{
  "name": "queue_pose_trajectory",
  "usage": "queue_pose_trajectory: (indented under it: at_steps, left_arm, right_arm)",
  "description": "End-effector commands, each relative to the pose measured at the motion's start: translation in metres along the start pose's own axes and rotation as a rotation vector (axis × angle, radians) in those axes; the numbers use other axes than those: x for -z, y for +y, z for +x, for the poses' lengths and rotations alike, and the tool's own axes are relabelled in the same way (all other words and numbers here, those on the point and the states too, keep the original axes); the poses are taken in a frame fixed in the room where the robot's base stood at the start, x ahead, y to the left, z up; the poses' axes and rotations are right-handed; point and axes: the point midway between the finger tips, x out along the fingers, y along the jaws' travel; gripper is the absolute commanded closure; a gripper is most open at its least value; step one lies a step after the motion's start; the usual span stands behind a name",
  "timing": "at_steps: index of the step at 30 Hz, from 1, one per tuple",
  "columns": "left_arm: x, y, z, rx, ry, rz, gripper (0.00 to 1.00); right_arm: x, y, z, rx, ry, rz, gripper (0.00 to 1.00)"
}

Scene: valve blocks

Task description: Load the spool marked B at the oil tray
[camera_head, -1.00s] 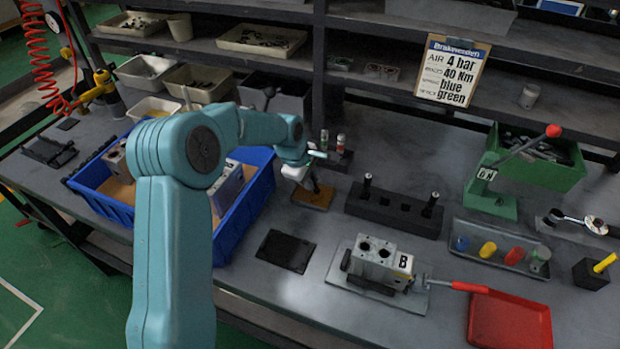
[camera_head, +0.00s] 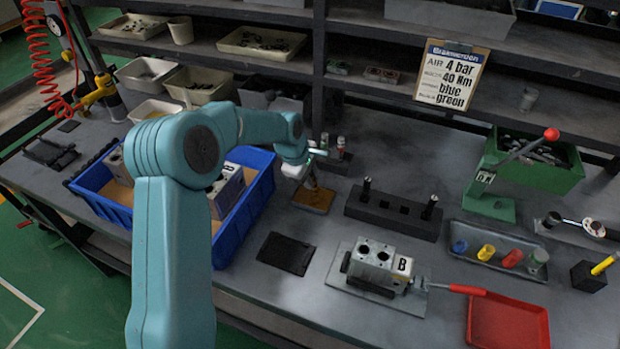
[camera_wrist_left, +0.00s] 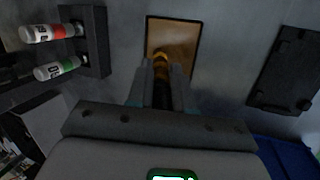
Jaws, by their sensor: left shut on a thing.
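My left gripper (camera_head: 311,179) is over the oil tray (camera_head: 318,207), a small brown-orange tray on the bench. In the left wrist view its fingers (camera_wrist_left: 161,85) are shut on a slim spool (camera_wrist_left: 160,66), whose visible end looks amber. The spool points at the tray (camera_wrist_left: 180,32); I cannot tell whether it touches the oil, and no letter on it can be read. The valve block marked B (camera_head: 380,264) sits on a plate at front centre. A dark rack (camera_head: 393,212) behind it holds two upright dark spools (camera_head: 367,187). My right gripper is not in view.
A blue bin (camera_head: 236,223) with blocks is left of the tray. Two small bottles stand in a holder (camera_head: 338,162) behind it. A flat black pad (camera_head: 286,254) lies in front. A green press (camera_head: 492,195), a tray of coloured parts (camera_head: 500,262) and a red tray (camera_head: 510,320) are right.

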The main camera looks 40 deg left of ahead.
Motion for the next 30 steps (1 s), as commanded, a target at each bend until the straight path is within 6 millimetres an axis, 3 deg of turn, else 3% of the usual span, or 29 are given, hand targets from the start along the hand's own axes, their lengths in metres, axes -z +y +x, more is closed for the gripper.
queue_pose_trajectory:
  at_steps: [15, 30]
  left_arm:
    - [-0.007, 0.017, -0.047, -0.003, 0.000, 0.000, 1.00]
    - [-0.007, 0.017, -0.049, -0.003, 0.000, 0.000, 1.00]
  right_arm:
    - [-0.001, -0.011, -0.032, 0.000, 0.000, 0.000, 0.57]
    - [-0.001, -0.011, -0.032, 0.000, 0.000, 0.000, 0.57]
